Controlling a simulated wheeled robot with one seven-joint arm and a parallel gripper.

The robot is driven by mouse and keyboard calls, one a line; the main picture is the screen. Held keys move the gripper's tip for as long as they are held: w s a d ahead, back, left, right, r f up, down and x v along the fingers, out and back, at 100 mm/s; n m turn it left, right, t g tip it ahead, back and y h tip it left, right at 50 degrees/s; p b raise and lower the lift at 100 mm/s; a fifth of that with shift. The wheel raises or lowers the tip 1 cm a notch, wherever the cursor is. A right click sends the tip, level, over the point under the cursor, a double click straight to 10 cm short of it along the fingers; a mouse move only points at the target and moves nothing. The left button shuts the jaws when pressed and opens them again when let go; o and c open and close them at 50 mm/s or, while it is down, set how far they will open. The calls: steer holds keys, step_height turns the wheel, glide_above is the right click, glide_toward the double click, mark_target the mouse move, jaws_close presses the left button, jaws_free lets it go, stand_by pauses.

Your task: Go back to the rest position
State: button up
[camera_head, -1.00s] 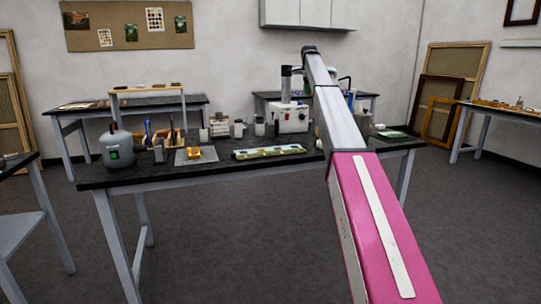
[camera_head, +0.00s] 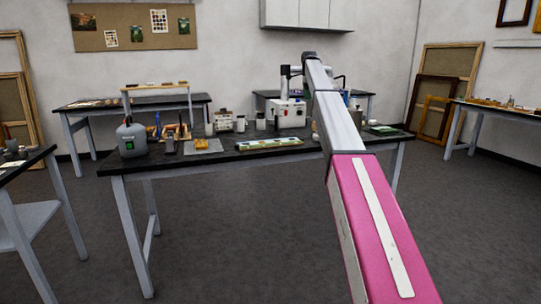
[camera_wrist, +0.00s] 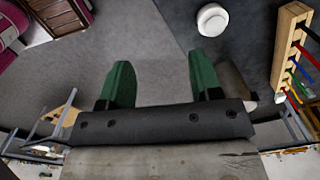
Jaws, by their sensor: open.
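My gripper (camera_wrist: 160,85) shows in the wrist view with its two green fingers apart and nothing between them. Grey floor lies beyond the fingertips. In the head view my arm stretches forward from the lower right toward the back of the room, and the gripper itself is hidden there. The black-topped workbench (camera_head: 225,155) stands ahead, left of and partly behind my arm. A gilt fragment (camera_head: 201,143) appears to lie on a grey mat (camera_head: 203,147) on that bench, apart from my gripper.
The bench also holds a grey canister (camera_head: 132,139), a long patterned tray (camera_head: 270,143) and a white box (camera_head: 290,112). Another table (camera_head: 25,158) stands at the left edge, and a third (camera_head: 500,108) at the right. The floor (camera_head: 240,230) in front is open.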

steer(key=s+f+n, duration=0.3)
steer(key=s+f, duration=0.4)
steer(key=f, duration=0.5)
steer(key=s+f+n, duration=0.2)
steer(key=s+f, duration=0.6)
steer(key=f, duration=0.4)
steer(key=s+f+n, duration=0.3)
steer(key=s+f, duration=0.4)
steer(key=f, duration=0.4)
steer(key=s+f+n, duration=0.3)
steer(key=s+f, duration=0.4)
steer(key=s, duration=0.4)
steer(key=s+f+n, duration=0.4)
steer(key=s+f, duration=0.3)
steer(key=s, duration=0.5)
steer(key=s+f+n, duration=0.3)
steer(key=s+f, duration=0.4)
steer(key=s, duration=0.4)
steer(key=shift+s+f+n, duration=0.25)
steer(key=shift+f+n, duration=0.05)
steer(key=shift+f, duration=0.05)
